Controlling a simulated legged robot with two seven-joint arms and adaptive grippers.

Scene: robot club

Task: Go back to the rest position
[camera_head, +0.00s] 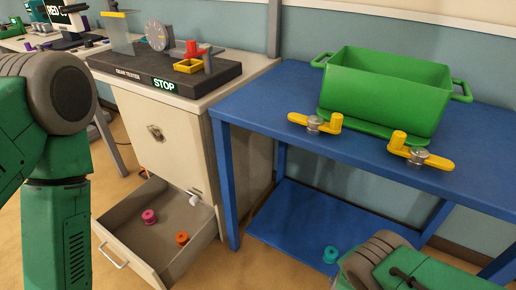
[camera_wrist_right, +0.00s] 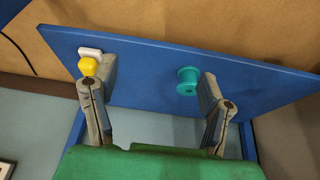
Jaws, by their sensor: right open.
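My right gripper (camera_wrist_right: 155,72) is open and empty in the right wrist view, its two fingers spread wide over the blue lower shelf. A teal spool (camera_wrist_right: 188,80) stands beside the tip of the right-hand finger; I cannot tell whether they touch. A yellow knob-like piece (camera_wrist_right: 88,66) with a white base is beside the left-hand finger. In the head view my right forearm (camera_head: 390,267) comes in at the bottom right, and its gripper is out of frame. My left arm (camera_head: 57,160) hangs at the left edge, its gripper also out of frame.
A blue table (camera_head: 265,104) bears a green bin (camera_head: 385,92) with yellow clamps (camera_head: 318,122) in front. Its lower shelf (camera_head: 290,215) holds the teal spool. An open drawer (camera_head: 120,225) with pink and orange spools juts out between my arms, under a gear tester (camera_head: 150,75).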

